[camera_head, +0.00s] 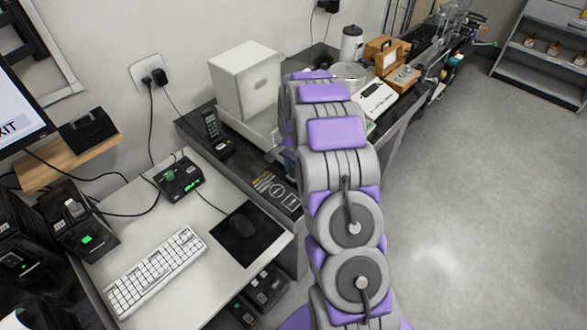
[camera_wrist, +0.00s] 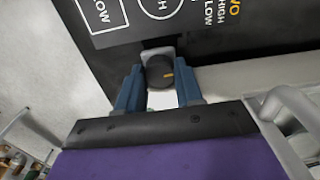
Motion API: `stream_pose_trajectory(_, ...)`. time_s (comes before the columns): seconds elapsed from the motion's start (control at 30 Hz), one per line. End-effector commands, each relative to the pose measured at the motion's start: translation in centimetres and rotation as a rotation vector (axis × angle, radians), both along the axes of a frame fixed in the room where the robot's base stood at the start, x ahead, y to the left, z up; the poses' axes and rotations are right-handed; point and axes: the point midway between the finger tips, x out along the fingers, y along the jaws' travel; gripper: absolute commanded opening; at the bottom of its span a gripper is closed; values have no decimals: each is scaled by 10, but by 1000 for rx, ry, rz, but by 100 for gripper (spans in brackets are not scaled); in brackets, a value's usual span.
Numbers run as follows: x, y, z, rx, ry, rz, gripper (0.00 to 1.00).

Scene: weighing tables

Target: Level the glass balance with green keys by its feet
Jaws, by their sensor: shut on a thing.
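In the wrist view my gripper (camera_wrist: 160,92) has its two blue fingers on either side of a dark round knob (camera_wrist: 159,70) with an orange mark, and is shut on it. The knob sits on a small grey mount beside a black panel with white and orange lettering (camera_wrist: 150,20). In the head view my arm hides the gripper and the knob. A white instrument with a dark display (camera_head: 378,98) stands right of my arm, beside a round clear-looking vessel (camera_head: 348,72). I cannot make out green keys or tell which instrument the knob belongs to.
A pale box-shaped unit (camera_head: 245,82) stands left of my arm, with a black handset (camera_head: 212,126) in front. A wooden case (camera_head: 384,52) stands farther back. A desk with a keyboard (camera_head: 157,268) is at the near left. The floor (camera_head: 455,190) at right is clear.

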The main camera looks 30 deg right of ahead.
Motion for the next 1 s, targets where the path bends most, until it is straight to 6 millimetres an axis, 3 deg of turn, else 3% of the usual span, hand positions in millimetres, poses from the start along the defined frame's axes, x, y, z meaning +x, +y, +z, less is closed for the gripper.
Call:
stream_pose_trajectory(0.47, -2, 3, 1, 2, 5, 258, 5)
stream_pose_trajectory(0.77, -3, 4, -1, 2, 5, 275, 5)
stream_pose_trajectory(0.8, -3, 4, -1, 2, 5, 275, 36)
stream_pose_trajectory(1.0, -2, 3, 0, 2, 4, 274, 55)
